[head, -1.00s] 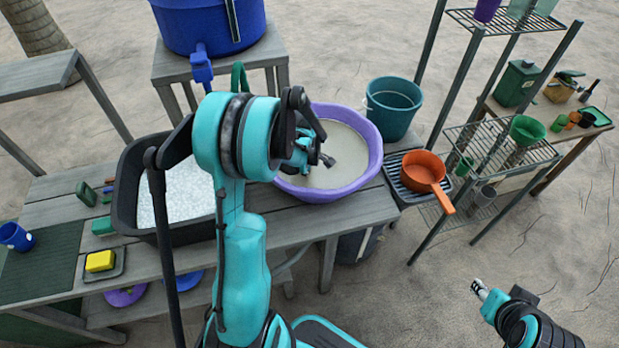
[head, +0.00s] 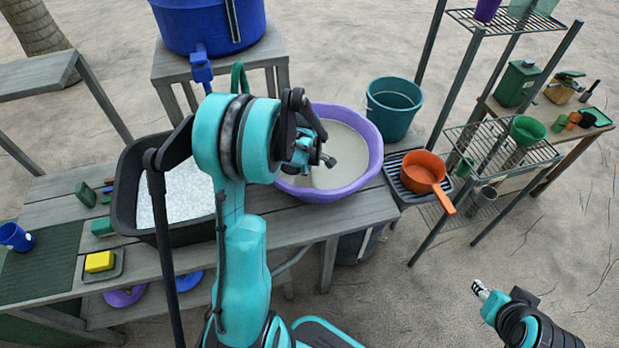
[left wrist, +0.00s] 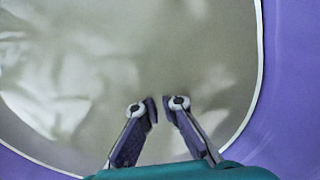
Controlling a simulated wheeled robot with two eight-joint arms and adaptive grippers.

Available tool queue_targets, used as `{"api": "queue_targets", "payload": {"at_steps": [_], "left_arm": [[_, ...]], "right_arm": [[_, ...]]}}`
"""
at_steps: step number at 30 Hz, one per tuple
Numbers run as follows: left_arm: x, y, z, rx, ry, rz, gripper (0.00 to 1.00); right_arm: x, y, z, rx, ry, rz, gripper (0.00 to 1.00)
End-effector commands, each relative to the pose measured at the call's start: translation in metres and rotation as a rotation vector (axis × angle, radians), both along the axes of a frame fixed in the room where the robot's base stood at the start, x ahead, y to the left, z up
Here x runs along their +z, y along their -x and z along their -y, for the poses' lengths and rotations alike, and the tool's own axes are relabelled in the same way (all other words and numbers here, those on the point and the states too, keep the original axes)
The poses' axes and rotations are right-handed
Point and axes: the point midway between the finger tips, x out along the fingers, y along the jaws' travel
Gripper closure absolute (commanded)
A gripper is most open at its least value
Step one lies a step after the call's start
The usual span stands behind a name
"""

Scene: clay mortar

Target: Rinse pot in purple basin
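The purple basin (head: 372,165) stands on the wooden bench and holds cloudy greyish water. It also fills the left wrist view (left wrist: 290,70). My left gripper (left wrist: 160,102) is above the water, its fingertips close together with a narrow gap and nothing between them. In the head view my left gripper (head: 328,160) is partly hidden by its arm. An orange pot (head: 422,170) with a long handle sits on a dark rack right of the basin, away from both grippers. My right gripper (head: 481,290) is over the ground at lower right; its finger gap is too small to tell.
A black tub (head: 128,200) of white, bubbly contents stands left of the basin. A teal bucket (head: 394,108) is behind the rack. A blue tank (head: 208,25) stands on a stool at the back. A metal shelf (head: 490,150) is at right.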

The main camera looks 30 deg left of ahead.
Motion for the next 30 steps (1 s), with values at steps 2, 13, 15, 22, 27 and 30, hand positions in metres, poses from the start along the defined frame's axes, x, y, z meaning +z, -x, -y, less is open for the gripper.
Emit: {"api": "queue_targets", "payload": {"at_steps": [2,13,15,22,27,30], "left_arm": [[0.000,-0.003,0.005,-0.003,0.000,0.000,1.00],[0.000,-0.011,0.018,0.000,0.000,0.000,1.00],[0.000,-0.009,0.014,0.001,0.000,0.001,1.00],[0.000,0.000,-0.001,0.001,0.000,0.001,1.00],[0.000,-0.001,0.001,-0.002,0.000,0.001,1.00],[0.000,-0.004,0.007,-0.003,-0.001,0.001,1.00]], "right_arm": [[0.000,0.000,0.000,0.000,0.000,0.000,0.60],[-0.001,0.000,0.000,0.000,0.000,0.000,0.60],[-0.002,0.000,0.000,0.000,0.000,0.000,0.60],[-0.003,0.000,0.000,0.000,0.000,0.000,0.60],[-0.003,0.000,0.000,0.000,0.000,0.000,0.60],[-0.004,0.000,0.000,0.000,0.000,0.000,0.60]]}}
